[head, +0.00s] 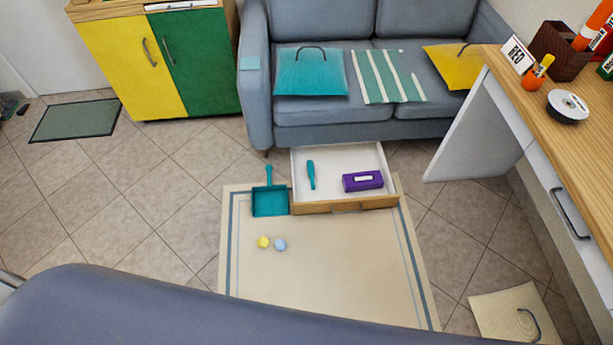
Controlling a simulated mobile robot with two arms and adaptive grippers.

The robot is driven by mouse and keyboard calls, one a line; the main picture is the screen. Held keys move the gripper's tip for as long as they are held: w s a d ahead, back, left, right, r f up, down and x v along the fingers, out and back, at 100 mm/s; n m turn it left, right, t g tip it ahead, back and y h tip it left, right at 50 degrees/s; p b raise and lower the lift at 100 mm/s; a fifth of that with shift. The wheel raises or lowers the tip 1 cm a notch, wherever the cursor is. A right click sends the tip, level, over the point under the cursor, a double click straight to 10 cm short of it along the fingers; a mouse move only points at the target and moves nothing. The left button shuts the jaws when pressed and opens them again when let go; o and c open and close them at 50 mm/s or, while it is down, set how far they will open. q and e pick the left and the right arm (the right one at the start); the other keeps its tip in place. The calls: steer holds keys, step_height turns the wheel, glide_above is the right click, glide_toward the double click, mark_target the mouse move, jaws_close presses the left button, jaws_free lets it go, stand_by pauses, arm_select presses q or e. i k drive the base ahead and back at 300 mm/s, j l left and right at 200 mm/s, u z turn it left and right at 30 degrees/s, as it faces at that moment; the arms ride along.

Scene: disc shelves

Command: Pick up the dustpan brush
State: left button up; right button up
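A slim teal tool (310,175), which looks like the dustpan brush, lies in an open white drawer with a wooden front (328,207) below the grey sofa. The teal dustpan (270,202) lies on the cream rug just left of the drawer, its handle pointing toward the sofa. A purple box (362,181) with a white label is in the drawer, right of the teal tool. Neither of my grippers is in view.
Yellow and pale blue balls (264,242) (280,244) lie on the rug (330,275). A wooden desk (560,135) stands at right, the sofa (340,118) behind. A rounded blue-grey form, not identifiable, covers the bottom left. Tiled floor left of the rug is clear.

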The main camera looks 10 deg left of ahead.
mark_target(312, 176)
steer(key=k+l+u, duration=0.2)
steer(key=u, duration=0.3)
steer(key=k+l+u, duration=0.15)
steer(key=u, duration=0.35)
